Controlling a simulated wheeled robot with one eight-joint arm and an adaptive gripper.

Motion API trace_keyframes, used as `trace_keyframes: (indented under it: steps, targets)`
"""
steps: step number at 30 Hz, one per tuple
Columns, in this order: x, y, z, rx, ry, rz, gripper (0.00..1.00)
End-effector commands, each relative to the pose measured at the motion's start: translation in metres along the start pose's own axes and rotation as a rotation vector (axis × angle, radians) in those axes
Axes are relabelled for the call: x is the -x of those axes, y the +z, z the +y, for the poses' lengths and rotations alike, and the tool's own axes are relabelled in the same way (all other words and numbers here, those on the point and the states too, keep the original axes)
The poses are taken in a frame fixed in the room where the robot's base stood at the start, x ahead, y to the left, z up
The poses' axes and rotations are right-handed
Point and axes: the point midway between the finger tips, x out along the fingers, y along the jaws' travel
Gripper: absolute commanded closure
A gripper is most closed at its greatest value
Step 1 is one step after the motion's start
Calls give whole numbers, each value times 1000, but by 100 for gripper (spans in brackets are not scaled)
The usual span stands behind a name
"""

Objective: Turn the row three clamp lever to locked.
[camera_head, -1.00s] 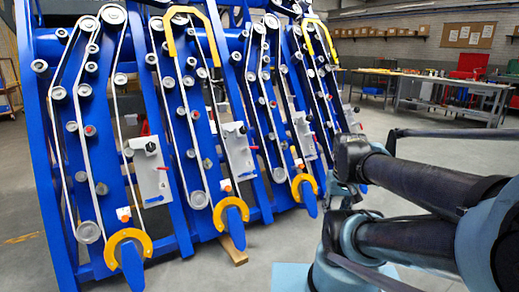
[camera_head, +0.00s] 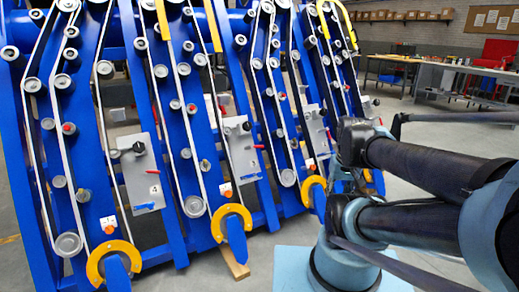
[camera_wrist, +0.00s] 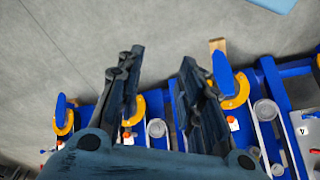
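Several blue rows carry grey plates with a black knob and small levers. The leftmost plate (camera_head: 139,182) bears a 4 and has a blue lever (camera_head: 143,207). A third plate (camera_head: 316,132) stands further right, partly near my arm. My gripper (camera_wrist: 163,58) is open and empty, its fingers apart over floor and the row ends. The plate marked 4 (camera_wrist: 304,135) shows at its right edge. My gripper is not distinct in the head view.
Yellow curved guards (camera_head: 231,222) and blue tips stick out at the row bottoms. A wooden block (camera_head: 234,263) lies under the frame. Workbenches (camera_head: 465,68) stand at the back right. Grey floor is open left of the gripper in the wrist view.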

Motion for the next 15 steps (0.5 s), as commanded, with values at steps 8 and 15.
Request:
trace_keyframes:
  steps: [8, 15]
  targets:
    - [7, 5, -2, -3, -5, 15, 65]
    - [16, -34, -20, -52, -74, 50, 65]
